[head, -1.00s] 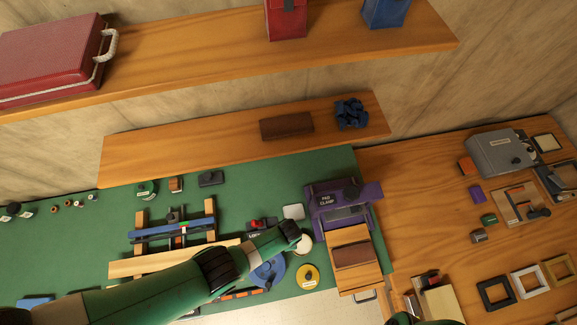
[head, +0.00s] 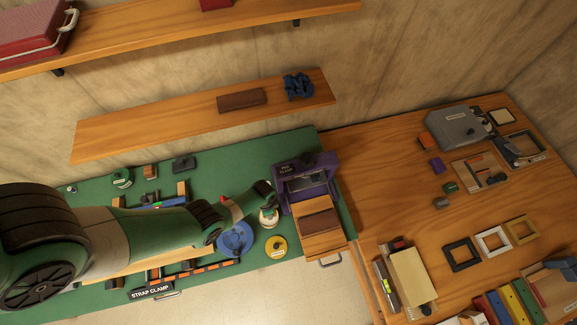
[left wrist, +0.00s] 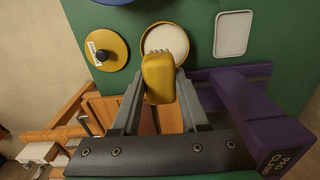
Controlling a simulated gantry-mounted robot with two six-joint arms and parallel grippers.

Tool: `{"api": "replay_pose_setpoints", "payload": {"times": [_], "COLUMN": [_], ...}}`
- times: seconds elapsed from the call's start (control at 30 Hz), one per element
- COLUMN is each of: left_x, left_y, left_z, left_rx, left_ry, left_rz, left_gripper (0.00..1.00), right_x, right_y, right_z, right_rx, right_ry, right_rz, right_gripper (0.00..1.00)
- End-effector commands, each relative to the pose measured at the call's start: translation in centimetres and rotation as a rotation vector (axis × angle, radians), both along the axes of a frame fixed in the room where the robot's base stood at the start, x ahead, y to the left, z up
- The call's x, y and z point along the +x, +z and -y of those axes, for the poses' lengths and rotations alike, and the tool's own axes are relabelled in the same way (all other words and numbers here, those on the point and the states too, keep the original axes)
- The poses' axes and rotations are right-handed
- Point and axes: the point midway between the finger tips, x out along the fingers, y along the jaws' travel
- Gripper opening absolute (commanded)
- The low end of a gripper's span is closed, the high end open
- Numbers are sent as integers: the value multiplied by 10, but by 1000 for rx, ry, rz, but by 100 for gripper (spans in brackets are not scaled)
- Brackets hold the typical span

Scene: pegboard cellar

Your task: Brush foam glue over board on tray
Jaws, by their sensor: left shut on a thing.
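My left gripper (head: 266,196) is shut on a yellow brush (left wrist: 160,82), whose handle shows between the fingers in the left wrist view. The brush's far end overlaps the round pot of white glue (left wrist: 154,37), also in the head view (head: 268,220). I cannot tell whether the tip touches the glue. A brown board (head: 320,222) lies on the slatted wooden tray (head: 326,243) in front of the purple pad clamp (head: 333,188). The gripper is left of the board, apart from it. My right gripper is not in view.
A yellow lid with a black knob (head: 276,246) lies near the pot, and a blue round dish (head: 235,240) stands left of it. A white square pad (left wrist: 233,34) lies beside the pot. The right bench holds frames (head: 492,240) and a grey case (head: 462,129).

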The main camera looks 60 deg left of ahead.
Motion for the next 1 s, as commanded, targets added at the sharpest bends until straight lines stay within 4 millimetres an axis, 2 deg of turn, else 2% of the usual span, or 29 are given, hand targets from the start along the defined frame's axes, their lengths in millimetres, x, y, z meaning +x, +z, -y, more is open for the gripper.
{"api": "replay_pose_setpoints", "payload": {"times": [0.1,0.33,0.8,1.0], "left_x": [-5,-4,-4,-4], "left_y": [-1,-7,-58,-61], "left_z": [-9,-9,-8,-8], "left_rx": [-1,-1,-1,-1], "left_ry": [34,35,33,33], "left_rz": [-2,-2,-1,-1], "left_gripper": [0,0,0,0], "right_x": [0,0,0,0], "right_y": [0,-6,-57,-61], "right_z": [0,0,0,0], "right_rx": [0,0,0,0], "right_ry": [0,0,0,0], "right_rz": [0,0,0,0], "right_gripper": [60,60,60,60]}}
